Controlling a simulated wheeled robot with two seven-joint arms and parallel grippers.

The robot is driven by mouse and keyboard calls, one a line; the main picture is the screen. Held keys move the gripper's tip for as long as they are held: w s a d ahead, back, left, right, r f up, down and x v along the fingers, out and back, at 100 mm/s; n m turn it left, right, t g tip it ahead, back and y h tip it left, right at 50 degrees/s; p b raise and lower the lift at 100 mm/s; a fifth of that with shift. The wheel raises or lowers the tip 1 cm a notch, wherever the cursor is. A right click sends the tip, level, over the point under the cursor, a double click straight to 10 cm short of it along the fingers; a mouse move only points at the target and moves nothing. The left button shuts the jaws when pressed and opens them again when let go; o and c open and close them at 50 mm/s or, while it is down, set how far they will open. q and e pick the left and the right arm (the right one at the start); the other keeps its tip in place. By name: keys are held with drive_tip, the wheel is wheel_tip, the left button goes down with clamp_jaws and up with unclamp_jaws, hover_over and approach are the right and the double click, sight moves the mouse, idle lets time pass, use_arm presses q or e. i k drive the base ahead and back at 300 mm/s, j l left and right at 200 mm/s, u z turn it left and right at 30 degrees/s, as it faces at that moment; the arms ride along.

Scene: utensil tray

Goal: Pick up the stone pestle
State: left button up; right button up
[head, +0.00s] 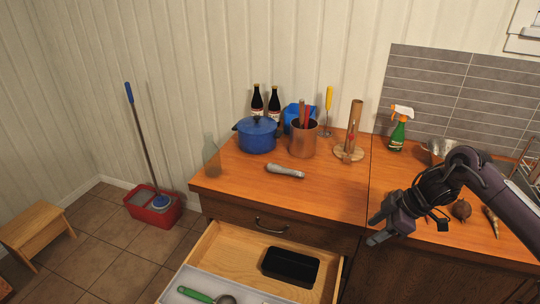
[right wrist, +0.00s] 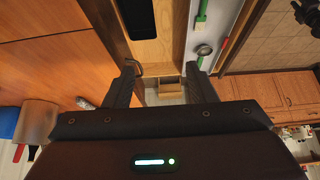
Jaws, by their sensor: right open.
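The stone pestle (head: 285,171) is a short grey club lying on its side on the wooden counter, left of the counter seam. A small part of what looks like it shows at the left of the right wrist view (right wrist: 85,103). My right gripper (head: 374,229) is open and empty in front of the counter's front edge, to the right of the pestle and nearer to me. In the right wrist view its two fingers (right wrist: 161,76) stand apart with nothing between them. My left gripper is not in view.
A blue pot (head: 257,135), a copper utensil holder (head: 303,139) and a paper-towel stand (head: 355,125) stand behind the pestle. A glass bottle (head: 211,155) is to its left. An open drawer (head: 227,248) with a black tray (head: 291,266) juts out below. Counter around the pestle is clear.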

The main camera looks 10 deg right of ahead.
sight(272, 167)
drive_tip(key=i+j, duration=0.15)
drive_tip(key=i, duration=0.25)
drive_tip(key=i+j, duration=0.15)
drive_tip(key=i, duration=0.25)
drive_tip(key=i+j, duration=0.15)
drive_tip(key=i, duration=0.25)
